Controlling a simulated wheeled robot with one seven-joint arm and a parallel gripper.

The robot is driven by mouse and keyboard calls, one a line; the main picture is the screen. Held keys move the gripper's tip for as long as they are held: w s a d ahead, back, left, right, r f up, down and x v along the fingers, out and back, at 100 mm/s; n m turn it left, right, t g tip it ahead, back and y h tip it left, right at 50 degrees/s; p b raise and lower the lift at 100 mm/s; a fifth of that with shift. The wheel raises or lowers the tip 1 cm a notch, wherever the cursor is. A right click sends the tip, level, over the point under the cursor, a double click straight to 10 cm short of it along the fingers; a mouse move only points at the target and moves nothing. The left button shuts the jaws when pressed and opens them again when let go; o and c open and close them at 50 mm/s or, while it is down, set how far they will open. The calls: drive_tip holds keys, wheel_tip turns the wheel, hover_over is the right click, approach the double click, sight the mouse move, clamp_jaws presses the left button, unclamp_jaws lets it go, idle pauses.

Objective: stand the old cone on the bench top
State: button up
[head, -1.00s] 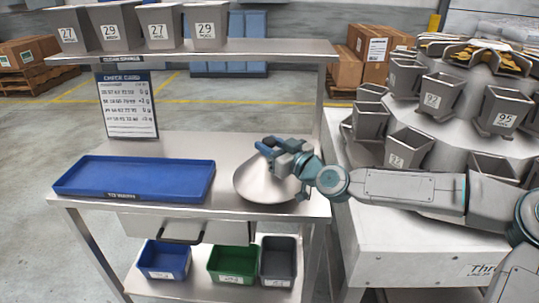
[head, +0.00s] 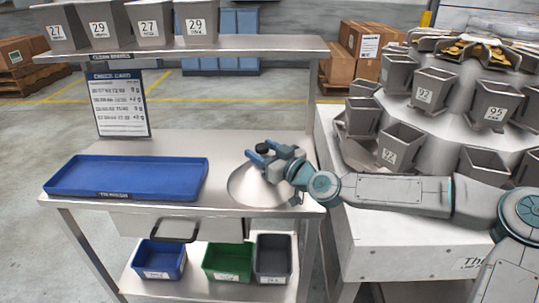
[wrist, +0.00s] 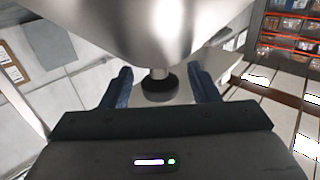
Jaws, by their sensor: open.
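The old cone (head: 262,186) is a wide, shiny steel cone. It stands point up on the right part of the bench top (head: 188,142), near the front edge. A dark round knob on a short stem (wrist: 160,88) tops it. My gripper (head: 260,154) is at the cone's top, reaching in from the right. Its blue fingers are open, one on each side of the knob, with gaps visible in the wrist view. The cone's steel surface (wrist: 150,30) fills the top of that view. My gripper hides part of the cone's right side in the head view.
A blue tray (head: 125,192) lies left of the cone. A shelf with numbered steel buckets (head: 200,22) and a hanging check card (head: 118,104) stand behind. The white weigher (head: 375,230) is close on the right. Coloured bins (head: 228,262) sit below.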

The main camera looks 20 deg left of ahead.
drive_tip(key=v, duration=1.2)
